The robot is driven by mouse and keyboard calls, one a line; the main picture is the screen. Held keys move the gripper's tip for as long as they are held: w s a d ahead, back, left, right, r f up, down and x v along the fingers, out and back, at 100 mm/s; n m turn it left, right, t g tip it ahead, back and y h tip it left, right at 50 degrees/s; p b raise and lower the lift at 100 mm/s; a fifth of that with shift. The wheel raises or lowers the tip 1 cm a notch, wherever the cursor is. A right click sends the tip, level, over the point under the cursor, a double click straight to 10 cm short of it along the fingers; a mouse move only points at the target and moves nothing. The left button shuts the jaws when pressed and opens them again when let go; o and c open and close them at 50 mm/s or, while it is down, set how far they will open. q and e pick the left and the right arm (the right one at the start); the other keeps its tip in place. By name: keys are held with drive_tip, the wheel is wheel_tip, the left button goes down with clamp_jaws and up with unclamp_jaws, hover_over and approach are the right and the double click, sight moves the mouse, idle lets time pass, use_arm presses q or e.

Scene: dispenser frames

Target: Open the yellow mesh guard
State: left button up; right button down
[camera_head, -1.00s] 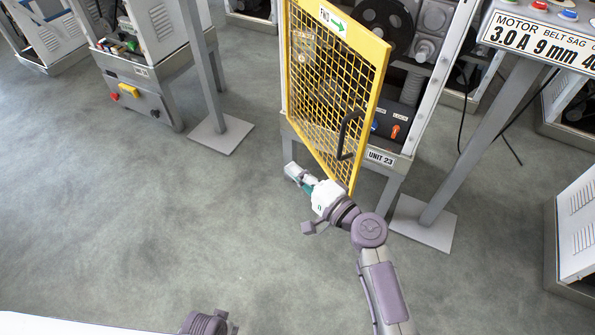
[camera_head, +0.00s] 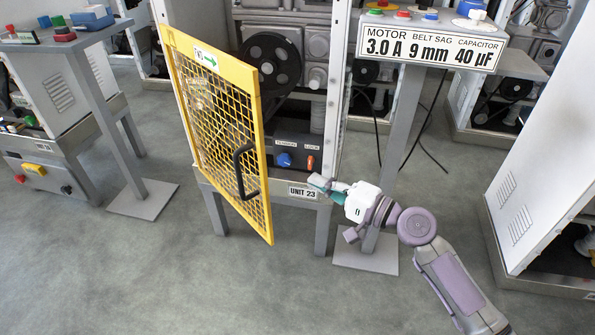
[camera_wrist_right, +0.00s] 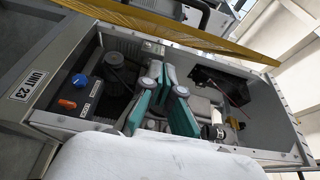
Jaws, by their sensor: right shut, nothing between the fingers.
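The yellow mesh guard (camera_head: 222,135) stands partly open in the head view, hinged at the left post of Unit 23. Its free edge juts out toward me, and the black handle (camera_head: 240,172) is on it. My right gripper (camera_head: 318,183) is shut and empty, to the right of the guard's free edge and apart from the handle, by the UNIT 23 label. In the right wrist view my right gripper's teal fingers (camera_wrist_right: 158,82) are together before the machine's interior, and a yellow strip of the guard (camera_wrist_right: 190,36) runs across the top. My left gripper is not in view.
Unit 23's interior shows a black pulley (camera_head: 272,63), a blue knob (camera_head: 284,160) and an orange switch (camera_head: 310,163). A sign post (camera_head: 400,110) stands to the right. Another post (camera_head: 105,130) stands on the left. The floor in front of the guard is clear.

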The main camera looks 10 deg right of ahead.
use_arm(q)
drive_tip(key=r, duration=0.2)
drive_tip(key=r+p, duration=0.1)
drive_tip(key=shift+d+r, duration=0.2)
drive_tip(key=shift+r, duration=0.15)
use_arm(e)
drive_tip(key=s+a+x, duration=0.1)
drive_tip(key=x, duration=0.8)
drive_tip(key=shift+a+r, duration=0.35)
drive_tip(key=shift+r, duration=0.1)
use_arm(q)
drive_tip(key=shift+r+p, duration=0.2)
drive_tip(key=shift+p, duration=0.15)
use_arm(e)
drive_tip(key=shift+s+a, duration=0.1)
drive_tip(key=shift+s, duration=0.1)
